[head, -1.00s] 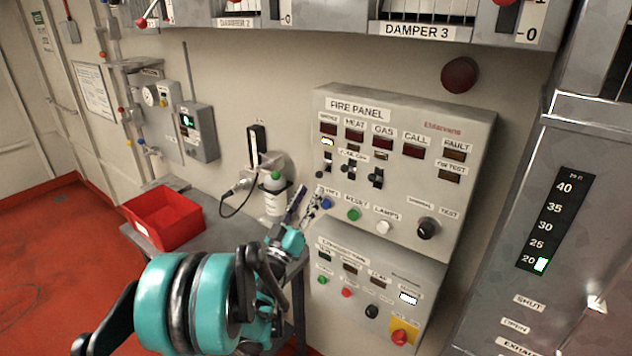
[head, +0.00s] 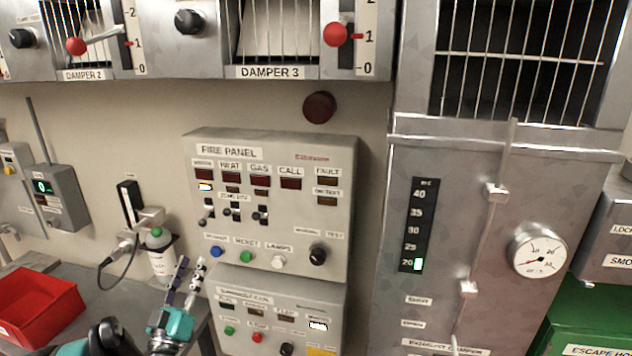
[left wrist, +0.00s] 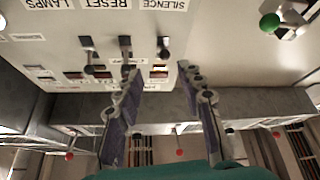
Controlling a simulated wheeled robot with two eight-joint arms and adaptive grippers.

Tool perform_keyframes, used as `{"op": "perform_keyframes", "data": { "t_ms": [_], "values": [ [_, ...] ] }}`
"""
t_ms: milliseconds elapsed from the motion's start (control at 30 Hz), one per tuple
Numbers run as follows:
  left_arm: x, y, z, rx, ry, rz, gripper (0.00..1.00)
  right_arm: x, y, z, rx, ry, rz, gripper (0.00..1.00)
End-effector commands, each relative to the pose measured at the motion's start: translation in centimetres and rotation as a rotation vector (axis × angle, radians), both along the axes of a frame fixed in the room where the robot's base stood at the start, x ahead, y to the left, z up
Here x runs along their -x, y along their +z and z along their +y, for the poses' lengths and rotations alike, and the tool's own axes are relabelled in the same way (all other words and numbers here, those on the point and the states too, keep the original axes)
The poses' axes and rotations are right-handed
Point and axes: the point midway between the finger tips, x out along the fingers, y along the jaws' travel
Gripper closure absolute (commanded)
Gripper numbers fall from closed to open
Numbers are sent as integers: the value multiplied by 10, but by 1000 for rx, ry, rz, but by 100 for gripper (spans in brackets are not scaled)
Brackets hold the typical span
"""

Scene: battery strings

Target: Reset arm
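My left gripper (head: 190,265) is at the lower left of the fire panel (head: 330,225) in the head view. Its two fingers are apart in the left wrist view (left wrist: 157,62), with nothing between them. The fingertips appear just below and left of the blue button (head: 216,252); I cannot tell whether they touch the panel. In the left wrist view the panel (left wrist: 215,50) is upside down, with toggle switches (left wrist: 163,48) beyond the fingertips. My right gripper is in neither view.
The suppression panel (head: 270,292) is below the fire panel. A capped bottle (head: 160,262) stands left of the gripper, near a red bin (head: 38,303) on the grey bench (head: 105,290). Damper boxes (head: 205,62) hang above. A tall metal cabinet (head: 385,290) stands right.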

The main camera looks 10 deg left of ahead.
Motion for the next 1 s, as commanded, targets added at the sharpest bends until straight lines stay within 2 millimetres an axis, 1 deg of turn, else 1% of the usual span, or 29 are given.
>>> {"op": "perform_keyframes", "data": {
  "t_ms": [67, 133, 167, 200, 267, 300, 367, 400, 467, 500, 567, 600, 667, 700, 733, 800, 900, 1000],
  "values": [
    [-6, -2, -23, -13, -57, 39, 62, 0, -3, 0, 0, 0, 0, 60],
    [-12, -6, -57, -32, -141, 107, 62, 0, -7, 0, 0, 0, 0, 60],
    [-14, -10, -74, -41, -183, 147, 62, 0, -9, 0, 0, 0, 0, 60],
    [-15, -17, -99, -54, -243, 207, 62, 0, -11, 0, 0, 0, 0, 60],
    [-13, -30, -138, -74, -330, 313, 62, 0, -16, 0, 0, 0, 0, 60],
    [-9, -41, -161, -87, -381, 389, 62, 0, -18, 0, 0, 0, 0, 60],
    [1, -59, -192, -108, -443, 509, 62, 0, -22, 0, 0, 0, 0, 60],
    [11, -72, -210, -120, -474, 590, 62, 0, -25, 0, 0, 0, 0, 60],
    [27, -93, -231, -141, -505, 715, 62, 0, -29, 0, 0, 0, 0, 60],
    [40, -107, -242, -154, -515, 799, 62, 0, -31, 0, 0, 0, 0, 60],
    [62, -129, -253, -176, -513, 922, 62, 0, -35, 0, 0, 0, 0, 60],
    [77, -142, -257, -192, -499, 1002, 62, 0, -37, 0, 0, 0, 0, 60],
    [100, -161, -258, -215, -462, 1113, 62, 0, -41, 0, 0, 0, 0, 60],
    [115, -172, -255, -231, -427, 1180, 62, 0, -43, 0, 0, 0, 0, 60],
    [126, -179, -252, -241, -398, 1224, 62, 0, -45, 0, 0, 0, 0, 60],
    [147, -192, -241, -264, -320, 1306, 62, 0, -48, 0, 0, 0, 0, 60],
    [170, -202, -224, -290, -216, 1378, 62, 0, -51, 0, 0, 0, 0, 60],
    [182, -206, -211, -303, -141, 1411, 62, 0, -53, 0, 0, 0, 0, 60]
  ]
}}
